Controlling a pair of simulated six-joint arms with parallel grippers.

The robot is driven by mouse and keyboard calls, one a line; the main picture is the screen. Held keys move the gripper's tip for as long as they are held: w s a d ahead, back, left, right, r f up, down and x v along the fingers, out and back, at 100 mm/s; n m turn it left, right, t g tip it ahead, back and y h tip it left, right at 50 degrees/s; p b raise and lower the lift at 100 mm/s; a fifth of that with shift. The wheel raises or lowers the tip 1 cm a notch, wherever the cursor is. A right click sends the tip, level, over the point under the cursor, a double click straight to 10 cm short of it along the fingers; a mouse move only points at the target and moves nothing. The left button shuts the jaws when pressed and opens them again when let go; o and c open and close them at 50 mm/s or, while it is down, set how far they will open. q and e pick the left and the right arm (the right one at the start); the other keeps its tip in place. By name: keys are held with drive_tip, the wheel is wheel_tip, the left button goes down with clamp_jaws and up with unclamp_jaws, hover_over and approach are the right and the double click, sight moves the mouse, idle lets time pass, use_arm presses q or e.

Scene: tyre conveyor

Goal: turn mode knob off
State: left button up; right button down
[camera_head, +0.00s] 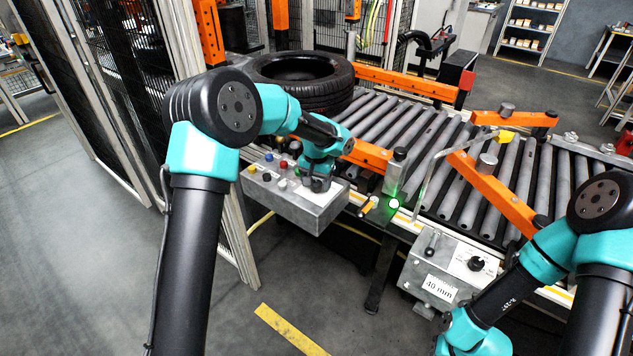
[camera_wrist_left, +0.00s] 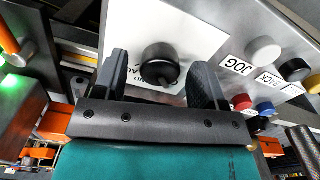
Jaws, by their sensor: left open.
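The mode knob (camera_wrist_left: 161,65) is a round black knob on a white label plate with partly hidden lettering, "HAND" and "AU" among it, in the left wrist view. My left gripper (camera_wrist_left: 160,78) is open, with one dark finger on each side of the knob; a gap shows between knob and fingers. In the head view my left gripper (camera_head: 317,183) is over the right part of the grey control box (camera_head: 318,215), and my wrist hides the knob there. My right arm comes in at lower right; its gripper is out of the frame.
Red (camera_wrist_left: 242,102), blue, white and black buttons, one labelled JOG, sit beside the knob plate. A second grey box (camera_head: 434,290) marked "40 mm" has its own black knob (camera_head: 476,264). A green lamp (camera_head: 394,204) glows by the roller conveyor, which bears a tyre (camera_head: 318,92).

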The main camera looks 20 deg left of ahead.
sight(316, 183)
use_arm(q)
wheel_tip(316, 183, up, 17)
drive_tip(key=shift+r, duration=0.2)
idle(0.7)
